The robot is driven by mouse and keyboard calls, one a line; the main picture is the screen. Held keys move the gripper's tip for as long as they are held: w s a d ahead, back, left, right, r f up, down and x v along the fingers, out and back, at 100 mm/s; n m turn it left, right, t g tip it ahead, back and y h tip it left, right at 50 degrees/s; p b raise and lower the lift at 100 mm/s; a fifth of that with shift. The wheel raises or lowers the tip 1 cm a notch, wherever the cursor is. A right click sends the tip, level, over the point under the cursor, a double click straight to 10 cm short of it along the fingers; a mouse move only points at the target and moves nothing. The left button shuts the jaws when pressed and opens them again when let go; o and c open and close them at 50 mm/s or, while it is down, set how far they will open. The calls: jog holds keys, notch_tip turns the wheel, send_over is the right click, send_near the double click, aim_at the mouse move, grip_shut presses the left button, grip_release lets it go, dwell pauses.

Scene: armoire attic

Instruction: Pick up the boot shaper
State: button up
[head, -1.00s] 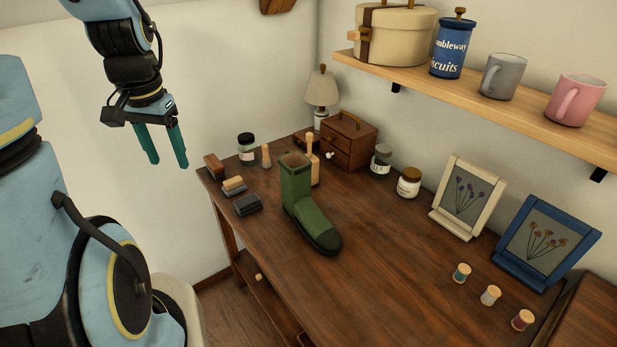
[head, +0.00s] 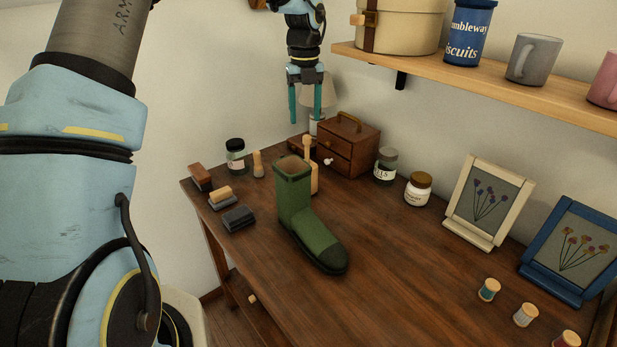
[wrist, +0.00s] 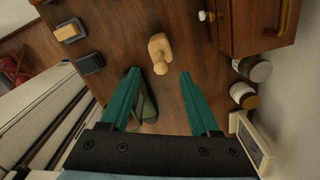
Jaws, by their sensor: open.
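The boot shaper, a pale wooden piece with an upright handle (head: 314,181), stands on the table just behind the green boot (head: 318,237), which partly hides it in the head view. In the wrist view the boot shaper (wrist: 160,46) shows from above, just beyond my fingertips and roughly centred between them. The boot (wrist: 148,107) shows there partly behind my left finger. My gripper (head: 305,113) is open and empty, with its teal fingers pointing down above the back of the table. It also shows in the wrist view (wrist: 159,75).
A wooden drawer box (head: 349,146) stands right of the boot shaper, with a lamp (head: 318,90) behind. Jars (head: 385,165) stand further right, brushes (head: 238,217) to the left. A wall shelf (head: 440,75) holds mugs and tins. The table's front middle is clear.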

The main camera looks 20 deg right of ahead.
aim_at(307, 144)
notch_tip(307, 144, down, 5)
jog(key=shift+s+r+p, duration=0.1)
jog(key=shift+r+p, duration=0.1)
jog(key=shift+p, duration=0.25)
jog(key=shift+s+f+p, duration=0.2)
jog(key=shift+f+p, duration=0.3)
jog(key=shift+f, duration=0.9)
jog(key=shift+s+f+p, duration=0.15)
jog(key=shift+f+p, duration=0.35)
jog(key=shift+f, duration=0.85)
grip_shut()
